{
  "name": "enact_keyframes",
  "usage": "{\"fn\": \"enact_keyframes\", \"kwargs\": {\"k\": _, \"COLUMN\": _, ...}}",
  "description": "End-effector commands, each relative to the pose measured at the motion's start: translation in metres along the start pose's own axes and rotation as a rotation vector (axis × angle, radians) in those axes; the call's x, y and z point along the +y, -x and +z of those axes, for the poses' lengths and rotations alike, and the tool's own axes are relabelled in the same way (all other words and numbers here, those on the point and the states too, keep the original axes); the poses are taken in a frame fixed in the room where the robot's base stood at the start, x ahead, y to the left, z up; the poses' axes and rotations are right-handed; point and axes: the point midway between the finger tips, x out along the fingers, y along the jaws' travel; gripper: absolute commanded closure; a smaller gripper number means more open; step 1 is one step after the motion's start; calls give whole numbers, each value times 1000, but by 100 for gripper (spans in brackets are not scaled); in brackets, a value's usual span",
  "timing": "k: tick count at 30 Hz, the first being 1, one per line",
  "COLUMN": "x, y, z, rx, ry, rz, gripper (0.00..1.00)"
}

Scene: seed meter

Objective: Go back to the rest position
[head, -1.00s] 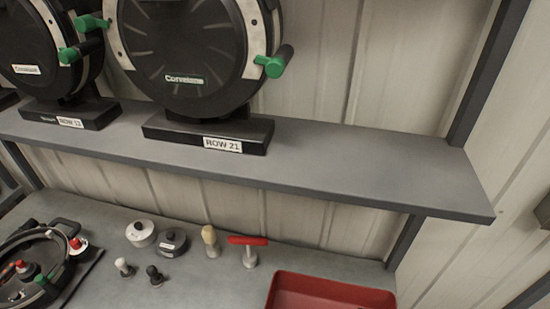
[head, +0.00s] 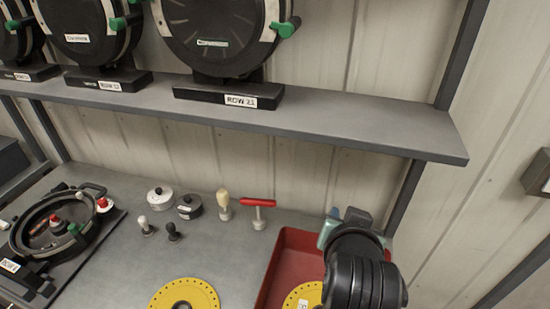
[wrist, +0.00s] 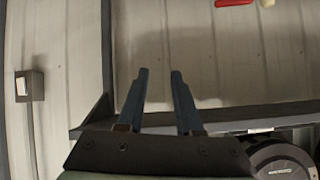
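My gripper (wrist: 160,72) shows in the wrist view with its two dark blue fingers apart and nothing between them. Wall panels and the shelf show behind them. In the head view my dark arm end (head: 362,270) rises at the lower right, in front of the red bin (head: 286,262); the fingers cannot be made out clearly there. A yellow perforated disc (head: 303,295) in the bin is partly hidden by my arm.
Above the bench (head: 120,215) runs a grey shelf (head: 350,125) with black seed meters (head: 215,40). The bench holds an open meter (head: 50,230), a yellow disc (head: 185,293), small knobs and a red-handled tool (head: 258,208). A wall box (head: 537,172) is at right.

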Motion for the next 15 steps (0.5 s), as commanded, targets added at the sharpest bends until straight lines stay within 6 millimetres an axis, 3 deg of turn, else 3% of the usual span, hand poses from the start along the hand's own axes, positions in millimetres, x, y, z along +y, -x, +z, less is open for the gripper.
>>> {"fn": "enact_keyframes", "kwargs": {"k": 1, "x": -18, "y": 12, "z": -32, "rx": 124, "ry": 27, "rz": -41, "gripper": 66}}
{"fn": "enact_keyframes", "kwargs": {"k": 5, "x": -60, "y": 62, "z": -108, "rx": 436, "ry": 80, "rz": -135, "gripper": 66}}
{"fn": "enact_keyframes", "kwargs": {"k": 6, "x": -71, "y": 82, "z": -128, "rx": 532, "ry": 91, "rz": -162, "gripper": 66}}
{"fn": "enact_keyframes", "kwargs": {"k": 10, "x": -103, "y": 160, "z": -182, "rx": 840, "ry": 119, "rz": -247, "gripper": 66}}
{"fn": "enact_keyframes", "kwargs": {"k": 15, "x": -125, "y": 258, "z": -216, "rx": 1169, "ry": 124, "rz": -327, "gripper": 66}}
